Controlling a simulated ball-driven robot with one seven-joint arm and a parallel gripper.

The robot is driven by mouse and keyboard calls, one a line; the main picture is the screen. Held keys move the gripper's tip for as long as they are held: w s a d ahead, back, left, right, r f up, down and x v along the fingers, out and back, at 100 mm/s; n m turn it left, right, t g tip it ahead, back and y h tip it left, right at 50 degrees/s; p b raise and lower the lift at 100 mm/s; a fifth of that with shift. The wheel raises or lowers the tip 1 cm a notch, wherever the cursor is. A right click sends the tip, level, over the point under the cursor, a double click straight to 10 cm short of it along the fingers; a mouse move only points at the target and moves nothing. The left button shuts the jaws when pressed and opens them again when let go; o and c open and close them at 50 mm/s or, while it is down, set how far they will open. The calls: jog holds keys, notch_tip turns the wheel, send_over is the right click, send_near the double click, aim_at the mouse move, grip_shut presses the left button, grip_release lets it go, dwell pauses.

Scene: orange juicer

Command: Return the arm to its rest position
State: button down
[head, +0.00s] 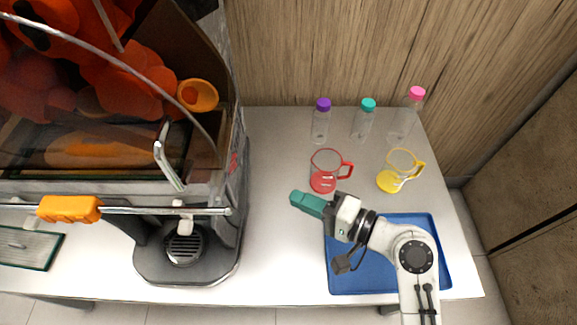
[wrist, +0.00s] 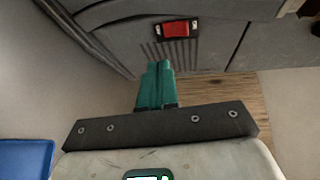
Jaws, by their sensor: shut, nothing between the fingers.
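My gripper (head: 296,198) has green fingers that are shut with nothing between them. In the head view it hangs above the white table, left of the blue tray and just below-left of the red cup. My arm reaches in from the lower right, over the blue tray (head: 350,283). In the wrist view the closed fingers (wrist: 159,66) point at the grey side of the juicer, which carries a red switch (wrist: 176,30). The fingertips appear apart from the juicer in the head view.
The juicer (head: 190,240) fills the left side. A red cup (head: 324,180) and a yellow cup (head: 390,181) stand behind my arm. Bottles with purple (head: 323,104), teal (head: 368,104) and pink (head: 417,93) caps stand at the back. The table (head: 280,262) between juicer and tray is clear.

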jog(key=s+d+f+n+g+h, duration=0.1)
jog(key=s+d+f+h, duration=0.1)
jog(key=s+d+f, duration=0.1)
jog(key=s+d+f+n+g+h, duration=0.1)
jog(key=s+d+f+h, duration=0.2)
jog(key=d+f, duration=0.1)
jog(key=s+d+f+n+g+h, duration=0.2)
jog(key=s+d+f, duration=0.2)
jog(key=shift+f+h+p, duration=0.2)
jog(key=shift+h+p, duration=0.1)
jog(key=s+d+h, duration=0.1)
jog(key=s+d, duration=0.1)
jog(key=s+d+f+n+g+h, duration=0.1)
jog(key=s+d, duration=0.1)
jog(key=s+d+f+g+h, duration=0.1)
jog(key=s+d, duration=0.1)
jog(key=d, duration=0.1)
jog(key=shift+s+h, duration=0.2)
jog(key=shift+h, duration=0.2)
jog(key=s+d+n+g+h, duration=0.1)
jog(key=s+d+h, duration=0.1)
jog(key=s+d, duration=0.3)
jog(key=shift+s+d+r+g+h, duration=0.15)
jog(key=shift+s+r+g+h, duration=0.1)
jog(key=shift+r+g+h, duration=0.15)
